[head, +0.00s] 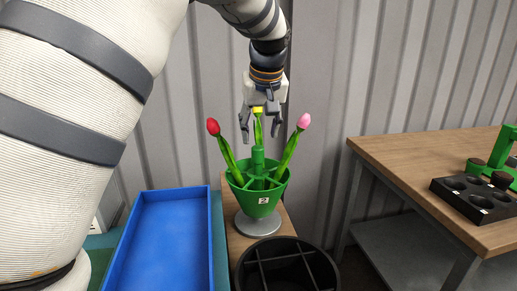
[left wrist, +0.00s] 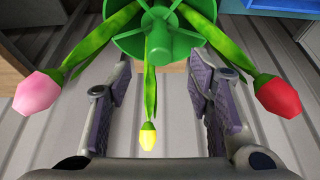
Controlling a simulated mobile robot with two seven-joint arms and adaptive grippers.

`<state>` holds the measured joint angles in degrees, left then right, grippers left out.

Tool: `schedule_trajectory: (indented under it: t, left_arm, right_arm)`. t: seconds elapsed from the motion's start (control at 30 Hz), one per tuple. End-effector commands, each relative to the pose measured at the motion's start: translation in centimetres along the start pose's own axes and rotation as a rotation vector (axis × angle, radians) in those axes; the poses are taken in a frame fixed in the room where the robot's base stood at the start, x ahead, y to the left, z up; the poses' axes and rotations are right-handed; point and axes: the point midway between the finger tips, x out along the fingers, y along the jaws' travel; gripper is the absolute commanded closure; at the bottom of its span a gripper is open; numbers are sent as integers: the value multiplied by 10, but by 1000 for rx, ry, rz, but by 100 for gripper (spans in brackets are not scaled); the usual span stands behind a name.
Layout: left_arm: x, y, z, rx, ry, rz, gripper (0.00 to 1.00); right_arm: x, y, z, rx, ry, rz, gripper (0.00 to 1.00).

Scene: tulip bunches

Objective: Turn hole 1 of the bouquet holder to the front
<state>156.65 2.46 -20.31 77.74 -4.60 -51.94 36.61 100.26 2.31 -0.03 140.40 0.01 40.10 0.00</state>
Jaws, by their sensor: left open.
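The green bouquet holder (head: 257,200) stands on a grey round foot (head: 258,223). Its front wall bears a white label (head: 264,201) that reads 2. A green post (head: 257,161) rises from its middle. A red tulip (head: 213,127) leans left, a pink tulip (head: 303,121) leans right, and a yellow tulip (head: 257,110) stands at the back. My left gripper (head: 259,138) is open above and behind the holder, fingers pointing down. In the left wrist view the holder (left wrist: 160,30) is at the top, and the yellow tulip (left wrist: 147,138) is between the open fingers (left wrist: 165,90). The right gripper is not in view.
A blue tray (head: 168,240) is at the left. A black divided bin (head: 287,262) is just in front of the holder. A wooden table (head: 415,150) at the right bears a black block with holes (head: 470,200). A corrugated wall (head: 330,70) is behind.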

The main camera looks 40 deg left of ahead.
Motion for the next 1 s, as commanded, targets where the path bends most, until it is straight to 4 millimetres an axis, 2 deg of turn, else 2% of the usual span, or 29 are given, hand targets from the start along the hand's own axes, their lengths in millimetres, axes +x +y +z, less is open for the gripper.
schedule_trajectory:
  t: [0.03,0.1,0.3,0.43,0.67,0.87,1.0]
  left_arm:
    - [18,0,2,2,-8,-7,53]
    - [36,0,2,3,-8,-7,53]
    - [70,0,1,2,-4,-3,53]
    - [77,0,1,2,-1,-2,53]
    - [77,0,0,1,0,-1,53]
    - [77,0,0,1,0,-1,98]
    - [77,0,0,2,0,-1,100]
  right_arm:
    - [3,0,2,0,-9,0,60]
    - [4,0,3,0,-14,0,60]
    - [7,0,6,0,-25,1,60]
    - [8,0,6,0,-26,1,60]
    - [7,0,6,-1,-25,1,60]
    - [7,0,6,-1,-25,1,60]
    - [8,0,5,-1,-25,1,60]
